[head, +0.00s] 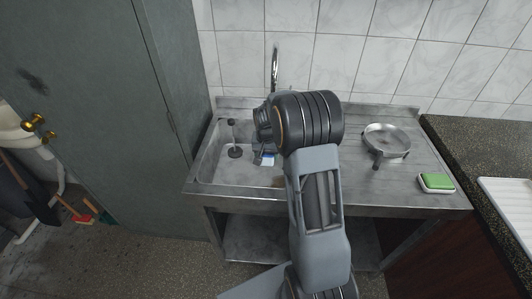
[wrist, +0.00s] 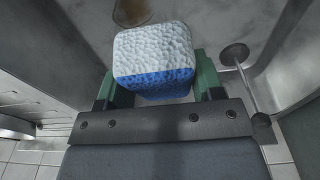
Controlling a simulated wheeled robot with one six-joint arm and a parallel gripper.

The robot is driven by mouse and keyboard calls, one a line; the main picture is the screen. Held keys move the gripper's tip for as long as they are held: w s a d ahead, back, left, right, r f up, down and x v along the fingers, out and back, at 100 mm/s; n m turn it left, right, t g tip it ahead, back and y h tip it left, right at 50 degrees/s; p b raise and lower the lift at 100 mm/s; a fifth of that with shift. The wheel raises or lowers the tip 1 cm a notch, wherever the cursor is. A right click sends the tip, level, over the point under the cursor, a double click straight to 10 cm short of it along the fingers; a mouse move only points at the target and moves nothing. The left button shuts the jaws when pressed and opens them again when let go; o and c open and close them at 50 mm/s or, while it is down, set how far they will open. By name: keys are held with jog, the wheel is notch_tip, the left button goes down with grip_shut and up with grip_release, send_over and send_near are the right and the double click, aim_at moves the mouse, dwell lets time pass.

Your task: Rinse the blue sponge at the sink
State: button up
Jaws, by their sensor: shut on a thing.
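The blue sponge (wrist: 155,62) has a pale, rough upper layer and a blue layer below. In the wrist view it sits between the green fingers of my gripper (wrist: 155,85), which is shut on it. In the head view a small blue and white part of the sponge (head: 267,159) shows inside the sink basin (head: 212,160). My arm hides most of my gripper there. The metal faucet (head: 275,68) rises behind the basin. I cannot tell whether water runs or whether the sponge touches the basin.
A dark plunger-like stopper (head: 234,150) stands in the basin, left of the sponge. A metal pan (head: 387,141) lies on the drainboard to the right. A green sponge (head: 436,181) rests in a white dish near the right edge. A tall grey cabinet (head: 110,100) stands close on the left.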

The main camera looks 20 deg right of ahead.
notch_tip(320, 180, down, 11)
jog(key=b, duration=0.7)
jog(key=shift+b, duration=0.3)
dwell(0.5)
jog(key=shift+r+p, duration=5.65)
jog(key=shift+r, duration=2.7)
jog(key=shift+r+p, duration=1.35)
jog(key=shift+r, duration=0.65)
